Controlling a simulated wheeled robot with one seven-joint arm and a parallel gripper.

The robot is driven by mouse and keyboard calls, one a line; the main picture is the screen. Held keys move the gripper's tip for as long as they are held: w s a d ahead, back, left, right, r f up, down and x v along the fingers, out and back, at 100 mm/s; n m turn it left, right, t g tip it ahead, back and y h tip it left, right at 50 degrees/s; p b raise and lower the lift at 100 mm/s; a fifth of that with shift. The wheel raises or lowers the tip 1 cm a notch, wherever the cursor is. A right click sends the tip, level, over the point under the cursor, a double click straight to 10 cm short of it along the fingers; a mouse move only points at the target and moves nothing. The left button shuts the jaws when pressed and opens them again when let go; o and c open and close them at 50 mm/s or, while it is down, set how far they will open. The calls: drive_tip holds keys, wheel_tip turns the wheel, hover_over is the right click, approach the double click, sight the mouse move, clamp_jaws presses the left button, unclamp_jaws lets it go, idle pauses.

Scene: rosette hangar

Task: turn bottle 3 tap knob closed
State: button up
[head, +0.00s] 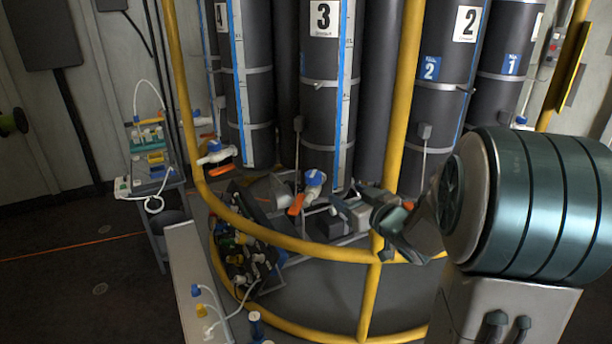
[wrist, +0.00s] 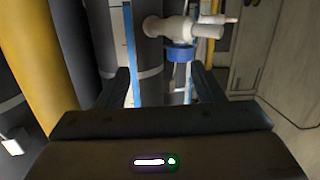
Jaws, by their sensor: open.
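Bottle 3 (head: 318,85) is a tall dark cylinder with a white "3" label and a blue-edged level strip. At its foot is a tap (head: 315,179) with a blue and white body and an orange handle (head: 296,204). My gripper (head: 345,207) is low in front of the bottles, just right of this tap. In the wrist view its two dark fingers (wrist: 163,78) are spread apart with nothing held. A white tap body with a blue collar (wrist: 179,53) shows beyond the fingertips, nearer the right finger. Whether a finger touches it is unclear.
A yellow rail (head: 290,248) curves in front of the bottles, with a yellow post (head: 404,110) beside my arm. Another tap with an orange handle (head: 221,153) is to the left. A cluttered cart (head: 152,175) stands further left. Dark fittings crowd the floor below the taps.

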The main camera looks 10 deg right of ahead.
sight(309, 175)
drive_tip(key=w+a+y, duration=0.1)
drive_tip(key=w+a, duration=0.1)
drive_tip(key=w, duration=0.1)
drive_tip(key=w+a+y+p, duration=0.1)
drive_tip(key=w+a, duration=0.2)
drive_tip(key=w, duration=0.1)
drive_tip(key=w+a+n+y, duration=0.1)
drive_tip(key=w+a, duration=0.1)
drive_tip(key=w, duration=0.2)
drive_tip(key=shift+w+a+p, duration=0.15)
drive_tip(key=shift+a+p, duration=0.15)
drive_tip(key=shift+a, duration=0.1)
drive_tip(key=c, duration=1)
